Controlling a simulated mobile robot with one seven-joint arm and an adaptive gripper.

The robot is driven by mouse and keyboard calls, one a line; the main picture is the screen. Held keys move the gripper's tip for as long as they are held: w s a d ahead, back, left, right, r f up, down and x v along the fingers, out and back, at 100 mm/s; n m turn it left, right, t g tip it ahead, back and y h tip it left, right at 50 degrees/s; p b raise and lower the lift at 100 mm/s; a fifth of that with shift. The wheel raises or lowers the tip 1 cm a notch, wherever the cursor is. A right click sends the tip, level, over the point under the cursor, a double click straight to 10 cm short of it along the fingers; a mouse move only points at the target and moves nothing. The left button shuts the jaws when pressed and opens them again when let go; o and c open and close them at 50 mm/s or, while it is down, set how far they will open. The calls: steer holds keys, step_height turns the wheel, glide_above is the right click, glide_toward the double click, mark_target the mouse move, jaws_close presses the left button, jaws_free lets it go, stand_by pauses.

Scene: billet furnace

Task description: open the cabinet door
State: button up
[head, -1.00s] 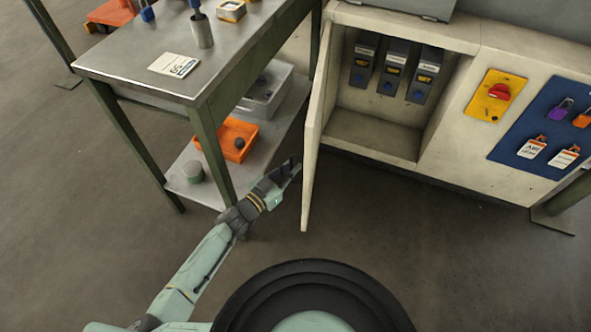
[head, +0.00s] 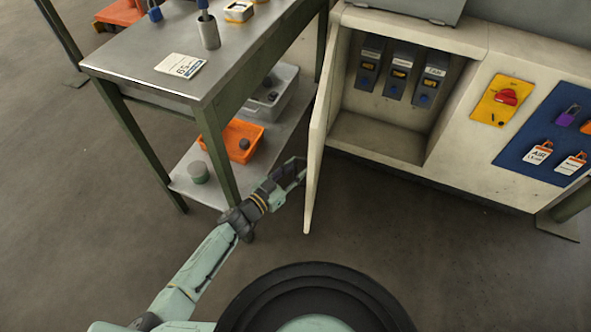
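The cabinet door (head: 317,140) is a pale panel hinged at the left of the cabinet (head: 383,152). It stands wide open, seen nearly edge-on, swung out toward me. The cabinet's inside shows, with several dark grey units (head: 399,72) on its back wall. My gripper (head: 301,172) is just left of the door, at its outer face, low down near the free edge. I cannot tell whether it touches the door, or whether its fingers are apart. The door's outer face and any handle on it are hidden.
A metal table (head: 232,72) with a lower shelf stands close left of my gripper, with an orange bin (head: 236,151) on the shelf. A yellow switch plate (head: 492,112) and a blue padlock board (head: 525,155) are right of the opening. The floor before the cabinet is clear.

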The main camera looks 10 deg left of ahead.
steer(key=v, duration=1.2)
steer(key=shift+c, duration=0.3)
